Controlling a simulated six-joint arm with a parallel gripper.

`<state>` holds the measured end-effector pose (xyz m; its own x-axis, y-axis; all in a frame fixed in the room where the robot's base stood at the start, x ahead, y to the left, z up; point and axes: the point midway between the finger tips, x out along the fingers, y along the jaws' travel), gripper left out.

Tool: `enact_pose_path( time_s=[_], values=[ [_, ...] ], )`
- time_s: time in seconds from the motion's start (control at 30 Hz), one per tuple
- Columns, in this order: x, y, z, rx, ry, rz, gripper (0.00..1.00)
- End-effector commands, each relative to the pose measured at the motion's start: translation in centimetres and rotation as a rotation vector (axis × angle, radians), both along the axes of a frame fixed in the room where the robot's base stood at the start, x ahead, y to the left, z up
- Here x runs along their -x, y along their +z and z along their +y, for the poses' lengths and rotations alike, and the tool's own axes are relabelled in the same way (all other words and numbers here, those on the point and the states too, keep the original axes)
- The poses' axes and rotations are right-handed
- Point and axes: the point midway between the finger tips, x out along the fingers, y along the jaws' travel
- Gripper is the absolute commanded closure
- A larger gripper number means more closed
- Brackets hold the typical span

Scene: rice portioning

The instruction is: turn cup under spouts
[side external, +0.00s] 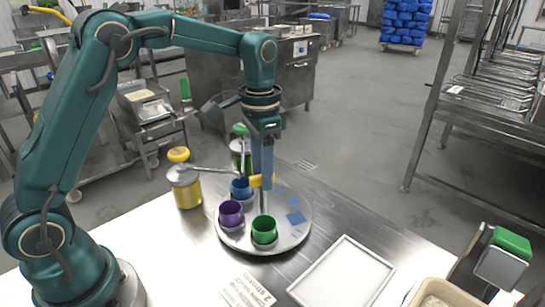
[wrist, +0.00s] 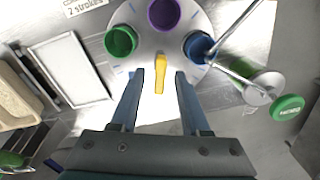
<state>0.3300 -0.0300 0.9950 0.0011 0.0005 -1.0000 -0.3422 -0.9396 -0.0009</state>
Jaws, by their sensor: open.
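A round grey turntable (side external: 290,236) carries a purple cup (side external: 231,213), a green cup (side external: 264,230) and a blue cup (side external: 241,190). They also show in the wrist view: purple (wrist: 164,14), green (wrist: 121,41), blue (wrist: 199,48). Thin metal spouts (wrist: 238,72) from two pump jars, one yellow (side external: 187,191) and one green-capped (side external: 240,152), reach to the blue cup. My gripper (wrist: 159,74) is open, with one finger on each side of the peg and gaps visible between.
An empty white tray (side external: 343,273) lies to the right of the turntable. A bin of pale grain (side external: 445,294) and a green-topped device (side external: 505,250) stand at the front right. A "2 strokes" card (side external: 247,290) lies in front. The pump jars stand close behind and left.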

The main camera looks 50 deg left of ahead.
Motion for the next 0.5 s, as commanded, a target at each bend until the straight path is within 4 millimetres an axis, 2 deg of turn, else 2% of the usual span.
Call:
enact_pose_path(
  time_s=[0.1,0.13,0.23,0.27,0.5],
  values=[
    [0.00,0.01,0.00,0.000,0.000,0.000,0.54],
    [0.00,0.01,0.00,0.000,0.000,0.000,0.58],
    [0.00,0.02,0.00,0.000,0.000,0.000,0.96],
    [0.00,0.02,0.00,0.000,0.000,0.000,1.00],
    [0.00,0.04,-0.01,0.000,0.000,0.000,1.00]
  ],
)
